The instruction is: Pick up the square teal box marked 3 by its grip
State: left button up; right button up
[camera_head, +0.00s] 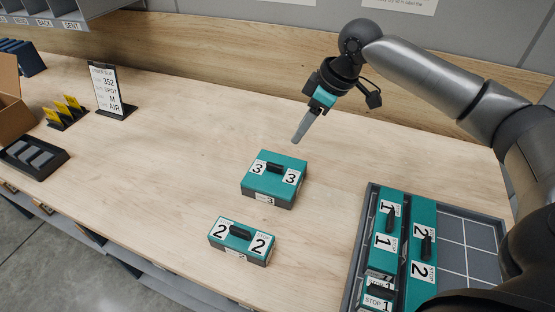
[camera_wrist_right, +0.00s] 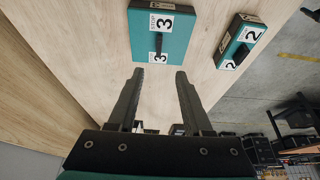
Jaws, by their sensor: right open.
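The square teal box marked 3 (camera_head: 271,186) sits flat on the wooden table in the middle of the head view, with a black grip (camera_head: 275,168) on its top. The right wrist view shows it too (camera_wrist_right: 178,40), ahead of the fingertips, with its grip (camera_wrist_right: 158,42) between the two 3 labels. My right gripper (camera_head: 299,138) is above the table, behind and a little right of the box, apart from it. In the right wrist view its two fingers (camera_wrist_right: 154,75) are spread with nothing between them. My left gripper is not in view.
A smaller teal box marked 2 (camera_head: 262,257) stands in front of box 3. A grey tray (camera_head: 484,212) at the right holds teal boxes marked 1 and 2. A sign stand (camera_head: 106,90), yellow cards (camera_head: 65,109) and a black tray (camera_head: 56,172) are at the left.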

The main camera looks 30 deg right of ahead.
jog(key=b, duration=0.1)
send_over(276, 165)
jog(key=s+d, duration=0.2)
notch_tip(276, 165, down, 8)
jog(key=shift+s+f, duration=0.1)
jog(key=shift+b+x, duration=0.4)
jog(key=shift+x, duration=2.7)
jog(key=shift+a, duration=0.1)
grip_shut()
